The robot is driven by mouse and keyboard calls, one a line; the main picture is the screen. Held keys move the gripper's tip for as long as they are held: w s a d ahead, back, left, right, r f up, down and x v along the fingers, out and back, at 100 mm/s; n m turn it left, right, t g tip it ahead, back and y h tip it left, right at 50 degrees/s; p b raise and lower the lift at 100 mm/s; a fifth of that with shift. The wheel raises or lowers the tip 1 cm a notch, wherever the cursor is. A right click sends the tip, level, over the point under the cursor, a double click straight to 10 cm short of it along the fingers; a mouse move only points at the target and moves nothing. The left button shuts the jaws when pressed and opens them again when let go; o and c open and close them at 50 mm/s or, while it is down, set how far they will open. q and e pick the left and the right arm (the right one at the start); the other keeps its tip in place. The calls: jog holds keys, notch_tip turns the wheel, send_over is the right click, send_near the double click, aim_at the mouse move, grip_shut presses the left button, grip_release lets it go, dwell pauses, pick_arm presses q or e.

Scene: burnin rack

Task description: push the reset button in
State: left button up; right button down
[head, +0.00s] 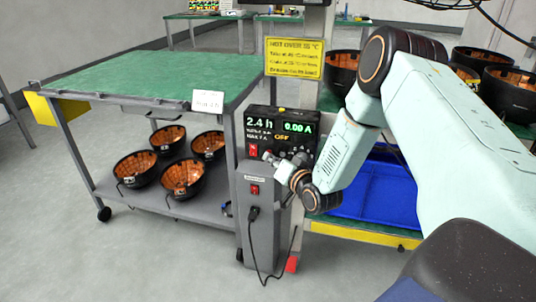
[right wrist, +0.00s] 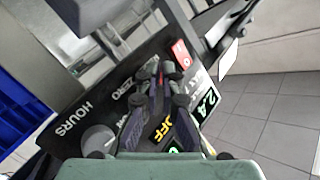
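The black timer panel (head: 283,133) stands on the rack post in the head view, reading 2.4 h, 0.00 A and OFF. The same panel (right wrist: 85,107) fills the middle of the right wrist view, tilted, with HOURS and ZERO lettering and a grey knob (right wrist: 97,139). My right gripper (head: 268,157) is at the panel's lower edge in the head view. In the right wrist view its fingers (right wrist: 161,72) are together and empty, in front of the panel near the ZERO lettering. I cannot pick out the reset button; the fingers cover part of the panel. My left gripper is out of view.
A red rocker switch (right wrist: 181,54) is just beyond the fingertips. A grey box (head: 259,205) with a red switch and a plugged cable stands below the panel. A green-topped cart (head: 150,78) is left, a blue bin (head: 375,190) right. A yellow sign (head: 294,58) hangs above.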

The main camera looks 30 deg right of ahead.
jog(key=s+a, duration=0.2)
jog(key=a, duration=0.1)
jog(key=s+a, duration=0.1)
jog(key=shift+s+a+r+p, duration=0.25)
jog(key=shift+s+a+p, duration=0.05)
jog(key=shift+p, duration=0.05)
dwell(0.6)
jog(key=s+a+f+n+g+y+p, duration=0.1)
jog(key=s+a+f+n+g, duration=0.1)
jog(key=s+a+f+g, duration=0.35)
jog(key=s+a+f+n+g+p, duration=0.1)
jog(key=s+a+f+n+g, duration=0.15)
jog(key=s+f, duration=0.55)
jog(key=s+a+n+g+p, duration=0.1)
jog(key=s+g, duration=0.3)
jog(key=s, duration=0.8)
jog(key=s+a+r+n+g+p, duration=0.1)
jog(key=s+a+n+g+p, duration=0.1)
jog(key=s, duration=1)
jog(key=shift+s+a+g+p, duration=0.3)
jog(key=shift+s+a+g, duration=0.1)
jog(key=shift+a+g, duration=0.6)
